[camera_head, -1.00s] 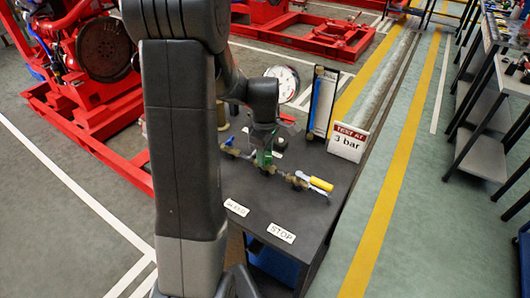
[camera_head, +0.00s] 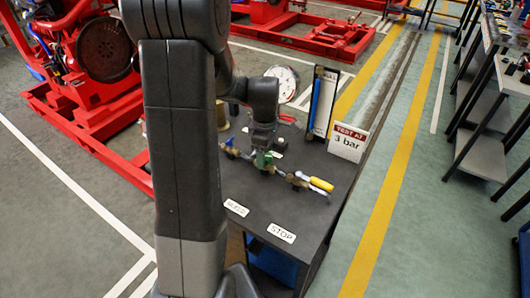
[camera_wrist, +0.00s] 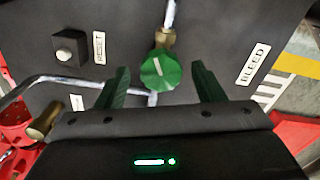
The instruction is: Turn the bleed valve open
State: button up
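The bleed valve's green round knob (camera_wrist: 160,70), with a pale line across it, sits on a brass fitting in the wrist view. It also shows as a small green patch in the head view (camera_head: 263,159), partly hidden under my wrist. My gripper (camera_wrist: 160,66) is open, with one dark green finger on each side of the knob. Gaps show between the fingers and the knob. In the head view my gripper (camera_head: 262,146) points down over the pipework, its fingers hard to make out. A BLEED label (camera_wrist: 253,64) lies right of the knob.
A yellow-handled lever (camera_head: 321,184) stands on the same pipe, to the right. A round gauge (camera_head: 282,84), a blue column board (camera_head: 320,100) and a "TEST AT 3 bar" sign (camera_head: 348,142) stand behind.

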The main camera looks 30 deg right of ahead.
notch_tip(320, 180, up, 14)
jog(key=shift+f+p, duration=0.15)
jog(key=shift+p, duration=0.15)
dwell(0.3)
notch_tip(320, 180, down, 14)
jog(key=shift+r+b, duration=0.1)
jog(key=shift+b, duration=0.25)
dwell(0.5)
